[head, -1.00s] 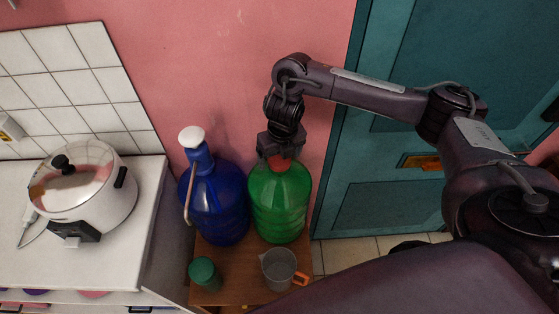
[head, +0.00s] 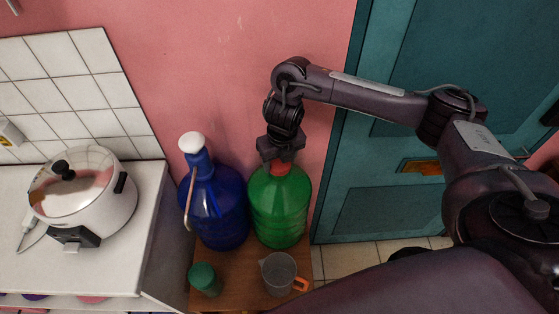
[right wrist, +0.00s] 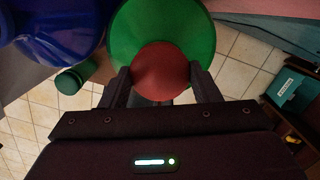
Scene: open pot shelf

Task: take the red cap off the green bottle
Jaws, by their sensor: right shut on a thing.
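The green bottle (head: 279,208) stands upright on a small wooden stand beside the blue bottle. The red cap (head: 280,169) is at the top of the green bottle, partly hidden by my gripper; in the right wrist view the cap (right wrist: 160,73) shows as a round disc over the green bottle (right wrist: 190,25). My right gripper (head: 279,160) comes from above and is shut on the cap, with one finger on each side of it in the right wrist view (right wrist: 162,88). I cannot tell if the cap is apart from the neck. My left gripper is not in view.
A blue bottle (head: 219,212) with a white-topped pump stands close on the left. A green jar (head: 205,279) and a grey cup (head: 279,273) with an orange handle are in front on the wooden stand (head: 241,270). A cooker (head: 85,200) sits on the left counter.

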